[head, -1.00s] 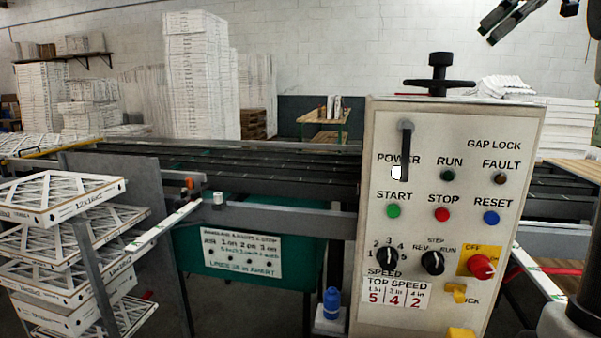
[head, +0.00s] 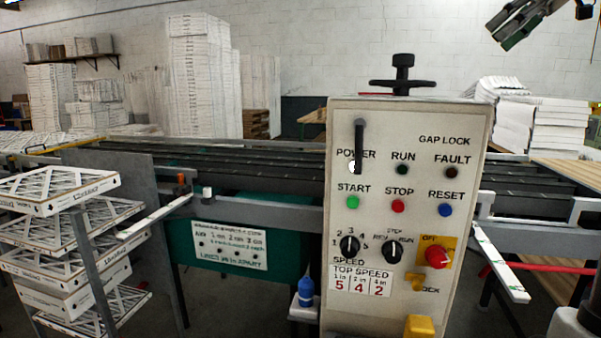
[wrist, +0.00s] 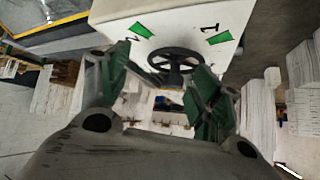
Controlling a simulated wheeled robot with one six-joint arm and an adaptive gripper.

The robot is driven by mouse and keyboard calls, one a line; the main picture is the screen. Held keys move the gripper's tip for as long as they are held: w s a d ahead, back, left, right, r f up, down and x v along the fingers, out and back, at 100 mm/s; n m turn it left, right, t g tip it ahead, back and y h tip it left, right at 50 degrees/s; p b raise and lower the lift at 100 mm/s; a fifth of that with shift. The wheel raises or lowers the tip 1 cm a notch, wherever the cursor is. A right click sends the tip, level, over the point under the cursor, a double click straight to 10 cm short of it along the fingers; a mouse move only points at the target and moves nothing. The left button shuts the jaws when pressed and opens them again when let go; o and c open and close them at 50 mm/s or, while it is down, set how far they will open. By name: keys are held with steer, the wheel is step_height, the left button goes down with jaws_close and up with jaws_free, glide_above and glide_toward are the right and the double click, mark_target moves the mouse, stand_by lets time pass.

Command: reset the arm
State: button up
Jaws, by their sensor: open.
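My gripper (head: 517,20) is at the top right of the head view, raised high and to the right of the control panel. It also shows in the wrist view (wrist: 158,95), where its two green-padded fingers are apart with nothing between them. The cream control panel (head: 409,125) stands upright in the middle right of the head view, with a black handwheel (head: 403,84) on top. In the wrist view the handwheel (wrist: 178,62) appears beyond the fingertips; I see no contact.
A rack of stacked filters (head: 60,190) stands at the left. A dark roller conveyor (head: 250,170) runs behind the panel. A blue bottle (head: 306,292) sits beside the panel's lower left. White stacks (head: 545,125) stand behind at the right. The air around my gripper looks clear.

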steer(key=s+d+f+m+h, duration=0.1)
steer(key=d+f+m+h, duration=0.1)
steer(key=f+m, duration=0.45)
steer(key=s+d+f+m+h, duration=0.15)
steer(key=f+m, duration=0.25)
steer(key=f, duration=0.6)
steer(key=s+a+f+h, duration=0.1)
steer(key=s+a+f, duration=0.2)
steer(key=s+f, duration=0.3)
steer(key=s+a+f+n+h, duration=0.1)
steer(key=s+a+f, duration=0.3)
steer(key=s+f, duration=0.3)
steer(key=s+a+f+n+g+h, duration=0.1)
steer(key=s+a+f, duration=0.2)
steer(key=s+f, duration=0.3)
steer(key=s, duration=0.3)
steer(key=shift+s+a+f, duration=0.15)
steer(key=shift+a, duration=0.15)
steer(key=shift+h, duration=0.25)
